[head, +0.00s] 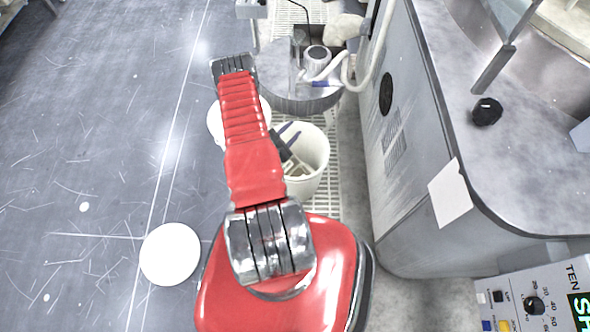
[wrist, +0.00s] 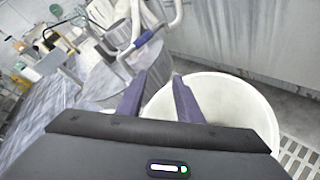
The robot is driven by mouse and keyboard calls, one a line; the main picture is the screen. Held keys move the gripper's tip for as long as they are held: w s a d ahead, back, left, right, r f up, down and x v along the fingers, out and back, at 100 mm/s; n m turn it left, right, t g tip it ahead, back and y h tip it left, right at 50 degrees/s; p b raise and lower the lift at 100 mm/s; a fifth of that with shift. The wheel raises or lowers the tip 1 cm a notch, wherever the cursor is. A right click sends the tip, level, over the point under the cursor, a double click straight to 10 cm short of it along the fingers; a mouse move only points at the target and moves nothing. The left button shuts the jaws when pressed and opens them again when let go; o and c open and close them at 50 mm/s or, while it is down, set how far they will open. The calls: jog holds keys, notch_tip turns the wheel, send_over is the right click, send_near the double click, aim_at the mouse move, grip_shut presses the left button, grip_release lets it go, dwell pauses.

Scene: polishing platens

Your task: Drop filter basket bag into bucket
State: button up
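A white bucket (head: 316,150) stands on the floor just right of my arm in the head view. It fills the lower right of the wrist view (wrist: 235,95), partly hidden by my gripper. My gripper (head: 291,134) is over the bucket's left side, pointing toward the back. In the wrist view its two dark purple fingers (wrist: 162,80) are apart, with nothing seen between them. Something pale with dark gaps (head: 296,170) shows low inside the bucket in the head view. I cannot tell if it is the filter basket bag; no other bag is clearly seen.
A second white round container (head: 214,125) is partly hidden behind my arm. A round grey tub (head: 290,103) with a hose stands behind the bucket. A grey machine cabinet (head: 400,170) closes off the right. A white disc (head: 170,254) lies on the open floor left.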

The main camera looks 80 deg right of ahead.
jog(key=shift+a, duration=0.15)
jog(key=v, duration=1.3)
jog(key=shift+a, duration=0.2)
jog(key=shift+w, duration=0.15)
dwell(0.9)
